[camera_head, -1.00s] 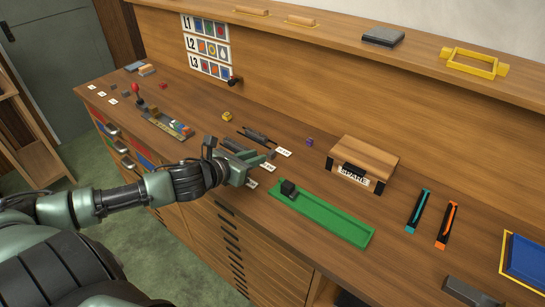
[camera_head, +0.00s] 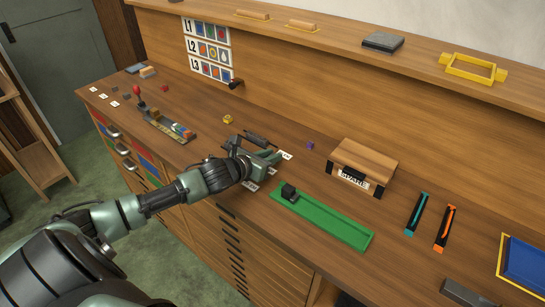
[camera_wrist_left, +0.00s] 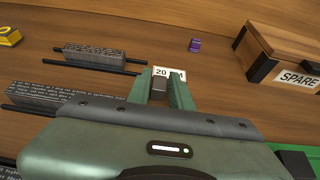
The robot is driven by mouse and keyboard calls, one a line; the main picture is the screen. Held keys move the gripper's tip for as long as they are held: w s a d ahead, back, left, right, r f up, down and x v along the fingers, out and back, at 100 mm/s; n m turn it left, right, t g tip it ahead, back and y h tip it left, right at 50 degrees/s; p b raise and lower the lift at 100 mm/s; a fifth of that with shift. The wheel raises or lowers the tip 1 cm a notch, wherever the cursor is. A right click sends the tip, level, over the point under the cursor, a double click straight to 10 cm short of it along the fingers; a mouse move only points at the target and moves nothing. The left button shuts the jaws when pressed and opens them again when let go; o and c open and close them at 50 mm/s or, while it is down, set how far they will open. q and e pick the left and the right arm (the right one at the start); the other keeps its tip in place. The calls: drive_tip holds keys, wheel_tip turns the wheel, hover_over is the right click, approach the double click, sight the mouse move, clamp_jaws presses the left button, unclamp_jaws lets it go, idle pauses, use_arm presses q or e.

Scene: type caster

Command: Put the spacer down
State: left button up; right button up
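My left gripper (camera_head: 279,158) is over the bench beside the white number labels, left of the green tray. In the left wrist view its two green fingers (camera_wrist_left: 161,84) stand slightly apart with a small dark grey block between them, which looks like the spacer (camera_wrist_left: 160,88). The block appears to touch both fingers. Whether the block touches the bench cannot be told. The spacer is too small to make out in the head view. My right gripper is not in view.
Dark blocks of type (camera_wrist_left: 95,55) lie on black rails left of the fingers. The green tray (camera_head: 335,224) holds a black block (camera_head: 288,191). A wooden SPARE box (camera_head: 364,160), a purple cube (camera_head: 310,145) and a yellow piece (camera_head: 228,119) stand nearby.

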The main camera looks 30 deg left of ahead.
use_arm(q)
clamp_jaws()
wheel_tip(320, 180, up, 20)
drive_tip(key=s+d+r, duration=0.1)
drive_tip(key=s+d, duration=0.2)
drive_tip(key=d, duration=0.3)
drive_tip(key=s+d+r, duration=0.1)
drive_tip(key=s+d, duration=0.2)
drive_tip(key=d, duration=0.3)
drive_tip(key=s+d+r+n+y, duration=0.1)
drive_tip(key=s+d, duration=0.2)
drive_tip(key=d, duration=0.3)
drive_tip(key=shift+d+r+p, duration=0.3)
drive_tip(key=shift+r, duration=0.1)
